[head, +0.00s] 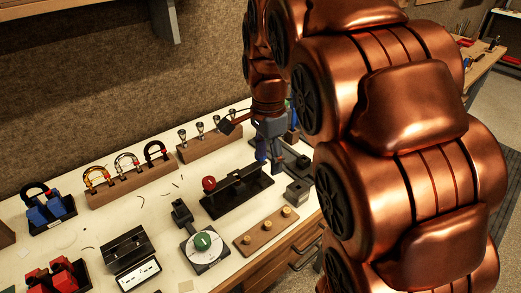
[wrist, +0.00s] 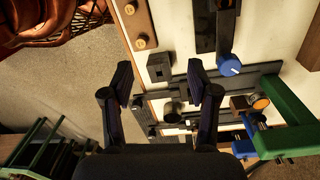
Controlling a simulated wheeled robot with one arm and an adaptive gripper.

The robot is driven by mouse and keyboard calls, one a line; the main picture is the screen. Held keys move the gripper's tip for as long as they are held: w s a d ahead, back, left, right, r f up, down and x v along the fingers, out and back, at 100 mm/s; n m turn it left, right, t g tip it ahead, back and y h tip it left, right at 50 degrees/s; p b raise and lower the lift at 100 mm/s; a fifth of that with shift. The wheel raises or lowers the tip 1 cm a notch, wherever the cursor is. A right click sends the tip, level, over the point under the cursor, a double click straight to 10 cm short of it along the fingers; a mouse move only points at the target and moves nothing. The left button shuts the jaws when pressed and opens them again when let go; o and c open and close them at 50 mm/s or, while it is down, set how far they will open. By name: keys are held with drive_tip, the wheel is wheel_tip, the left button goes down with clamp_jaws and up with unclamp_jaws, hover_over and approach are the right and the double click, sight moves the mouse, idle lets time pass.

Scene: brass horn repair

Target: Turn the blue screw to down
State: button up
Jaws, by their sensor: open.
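The blue screw (wrist: 228,66) is a round blue knob with a pale mark on its face, at the end of a dark bar (wrist: 227,30) in the wrist view. The mark seems to lie toward the lower right, but it is small. My gripper (wrist: 161,80) is open and empty, its two dark fingers wide apart. The screw is just right of the right fingertip in the picture, outside the jaws and apart from them. In the head view my gripper (head: 273,155) hangs over the right end of the black fixture (head: 240,193); I cannot clearly tell the screw from the fingers there.
A green clamp-like frame (wrist: 283,125) is at right in the wrist view.

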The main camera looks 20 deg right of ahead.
drive_tip(key=w+d+m, duration=0.1)
drive_tip(key=w+m, duration=0.1)
drive_tip(key=w, duration=0.1)
drive_tip(key=w+d+m, duration=0.1)
drive_tip(key=w+m, duration=0.2)
drive_tip(key=w, duration=0.1)
drive_tip(key=w+d+m, duration=0.1)
drive_tip(key=w+m, duration=0.2)
drive_tip(key=shift+w+r+t, duration=0.3)
drive_tip(key=shift+w, duration=0.1)
drive_tip(key=shift+f+p, duration=0.7)
drive_tip(key=shift+f, duration=3.15)
clamp_jaws()
